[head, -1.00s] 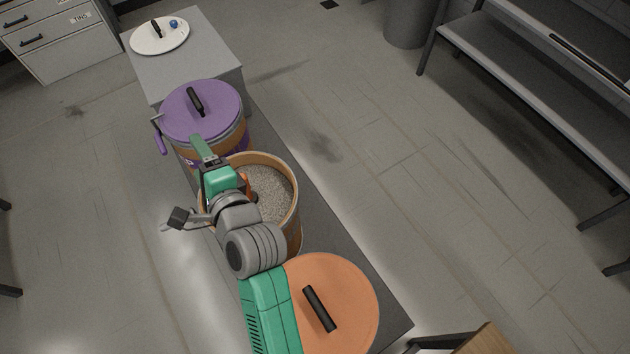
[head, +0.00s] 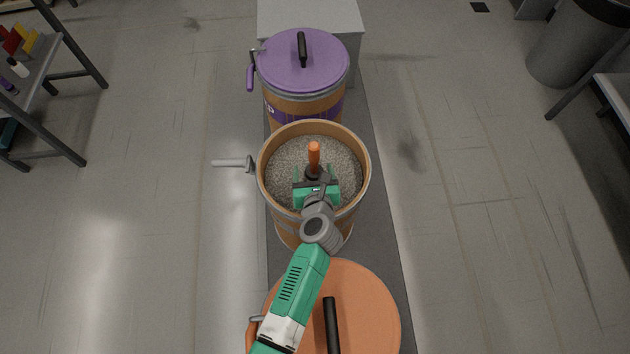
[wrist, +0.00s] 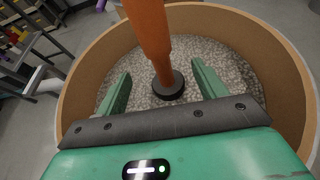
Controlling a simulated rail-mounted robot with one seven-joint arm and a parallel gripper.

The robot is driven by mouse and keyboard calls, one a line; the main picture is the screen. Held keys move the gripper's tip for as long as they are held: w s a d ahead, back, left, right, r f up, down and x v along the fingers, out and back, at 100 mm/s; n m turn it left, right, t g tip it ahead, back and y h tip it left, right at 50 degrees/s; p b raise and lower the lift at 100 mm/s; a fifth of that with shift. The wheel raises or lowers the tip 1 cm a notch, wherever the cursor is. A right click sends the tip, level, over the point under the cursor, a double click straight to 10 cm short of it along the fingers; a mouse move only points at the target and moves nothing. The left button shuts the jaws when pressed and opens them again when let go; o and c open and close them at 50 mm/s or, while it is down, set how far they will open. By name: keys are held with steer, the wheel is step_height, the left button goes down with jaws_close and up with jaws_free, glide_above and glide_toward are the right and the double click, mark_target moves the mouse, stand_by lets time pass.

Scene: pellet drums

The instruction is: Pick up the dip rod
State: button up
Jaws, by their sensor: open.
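The dip rod (head: 314,153) has an orange handle and a dark collar. It stands upright in the grey pellets of the open middle drum (head: 364,170). In the wrist view the handle (wrist: 148,35) rises at the upper middle, with the black collar (wrist: 168,86) at the pellets. My gripper (head: 315,175) is over this drum, on the near side of the rod. Its green fingers are apart, one to each side of the collar in the wrist view (wrist: 162,88), with nothing gripped. Whether they touch the rod cannot be told. The rod below the collar is hidden.
A drum with a purple lid (head: 325,72) stands behind the open drum. A drum with an orange lid (head: 370,310) stands in front, under my arm. A lever (head: 235,163) juts left from the open drum's rim.

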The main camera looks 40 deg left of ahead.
mark_target(315, 169)
steer(key=b+x, duration=0.2)
steer(key=x, duration=0.2)
steer(key=shift+w+f+b, duration=0.25)
steer(key=shift+w+b, duration=0.1)
steer(key=shift+w+a, duration=0.25)
steer(key=shift+a, duration=0.05)
steer(key=shift+c, duration=0.4)
jaws_close()
